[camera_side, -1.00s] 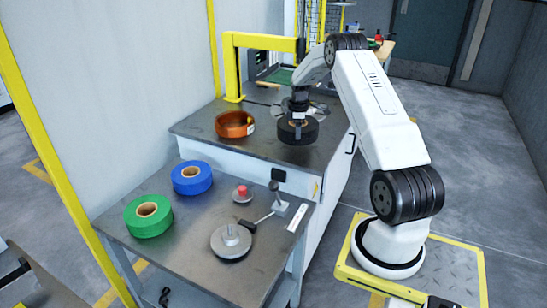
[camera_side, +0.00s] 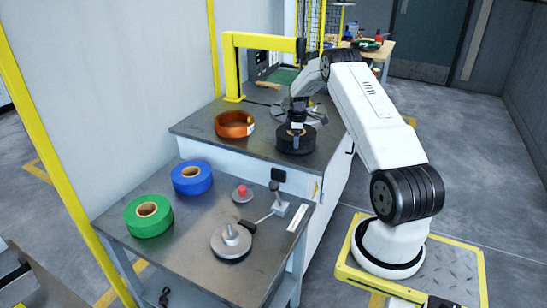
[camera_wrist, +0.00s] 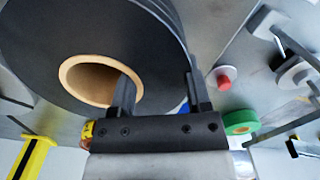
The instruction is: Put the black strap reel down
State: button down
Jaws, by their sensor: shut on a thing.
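The black strap reel (camera_side: 294,143) is at the right front of the far grey worktop (camera_side: 196,127), lying flat. Its underside looks at or very near the surface; I cannot tell if it fully touches. My gripper (camera_side: 297,141) points down over it and is shut on its ring. In the wrist view, one finger of my gripper (camera_wrist: 161,88) is in the tan core (camera_wrist: 98,72) and the other is against the outer side of the black reel (camera_wrist: 55,45).
An orange coil (camera_side: 232,128) lies left of the black reel. A yellow post and arm (camera_side: 258,41) stands behind. The nearer table holds a blue reel (camera_side: 191,180), a green reel (camera_side: 148,221), a red button (camera_side: 242,190) and a grey disc with lever (camera_side: 231,249).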

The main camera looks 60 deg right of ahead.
jog(key=shift+w+d, duration=0.1)
dwell(0.3)
jog(key=shift+c, duration=0.2)
grip_release()
jog(key=shift+f, duration=0.1)
notch_tip(320, 180, up, 12)
dwell(0.5)
jog(key=shift+a, duration=0.2)
dwell(0.3)
